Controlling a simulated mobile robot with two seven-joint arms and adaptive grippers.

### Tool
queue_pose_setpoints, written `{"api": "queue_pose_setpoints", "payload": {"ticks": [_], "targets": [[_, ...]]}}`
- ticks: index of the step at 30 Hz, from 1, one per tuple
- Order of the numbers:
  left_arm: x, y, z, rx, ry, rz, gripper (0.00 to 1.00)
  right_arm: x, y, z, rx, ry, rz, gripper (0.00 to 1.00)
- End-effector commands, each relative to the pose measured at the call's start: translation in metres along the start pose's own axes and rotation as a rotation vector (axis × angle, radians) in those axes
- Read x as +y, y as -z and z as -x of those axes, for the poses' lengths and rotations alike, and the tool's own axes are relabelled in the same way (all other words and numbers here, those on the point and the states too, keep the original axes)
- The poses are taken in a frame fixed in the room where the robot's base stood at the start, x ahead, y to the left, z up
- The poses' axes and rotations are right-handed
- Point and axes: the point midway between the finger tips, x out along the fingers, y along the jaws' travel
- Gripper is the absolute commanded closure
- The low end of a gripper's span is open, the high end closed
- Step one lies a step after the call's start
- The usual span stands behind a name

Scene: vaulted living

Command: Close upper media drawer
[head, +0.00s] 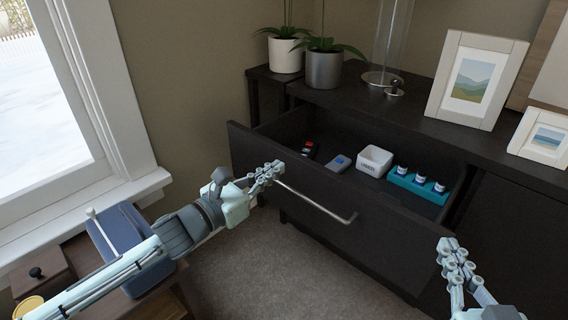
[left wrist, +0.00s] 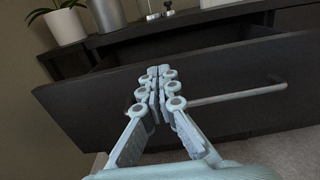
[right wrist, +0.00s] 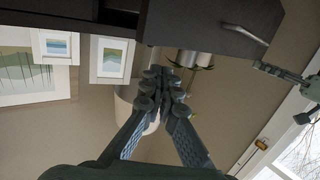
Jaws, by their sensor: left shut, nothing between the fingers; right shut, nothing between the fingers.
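The upper media drawer (head: 330,200) stands pulled out from the dark cabinet, with a metal bar handle (head: 315,203) on its front. Inside lie a remote, a grey-blue device (head: 339,163), a white box (head: 375,161) and a teal tray (head: 418,186) with small bottles. My left gripper (head: 274,172) is shut and empty at the drawer front, near the handle's left end. In the left wrist view its fingertips (left wrist: 160,72) overlap the drawer front; I cannot tell if they touch. My right gripper (head: 450,250) is shut and empty, right of the drawer's right front corner.
On the cabinet top (head: 420,110) stand potted plants (head: 323,68), a glass cylinder (head: 388,45) and picture frames (head: 475,80). A low brown table (head: 150,280) with a blue item (head: 125,232) is at lower left, beneath my left arm. Carpet (head: 250,265) is clear before the drawer.

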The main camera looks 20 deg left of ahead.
Motion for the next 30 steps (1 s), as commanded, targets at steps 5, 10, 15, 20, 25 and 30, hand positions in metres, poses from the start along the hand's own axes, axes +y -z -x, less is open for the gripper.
{"api": "queue_pose_setpoints", "payload": {"ticks": [5,10,15,20,25,30], "targets": [[0.001,0.0,-0.025,-0.002,-0.002,0.002,1.0,-0.001,0.003,0.0,0.013,0.002,-0.002,1.0],[0.0,0.0,-0.035,-0.001,-0.001,0.001,1.0,-0.002,0.004,0.0,0.018,0.003,-0.003,1.0],[0.0,0.001,-0.036,0.001,0.0,0.002,1.0,-0.002,0.004,0.0,0.02,0.004,-0.003,1.0],[0.0,0.001,-0.036,0.0,0.0,0.002,1.0,-0.002,0.004,0.0,0.021,0.004,-0.003,1.0],[0.0,0.0,-0.04,0.0,0.0,0.002,1.0,-0.002,0.005,0.0,0.02,0.004,-0.003,1.0],[0.0,-0.002,-0.06,-0.002,-0.001,0.0,1.0,-0.001,0.003,0.0,0.007,0.003,-0.001,1.0]]}}
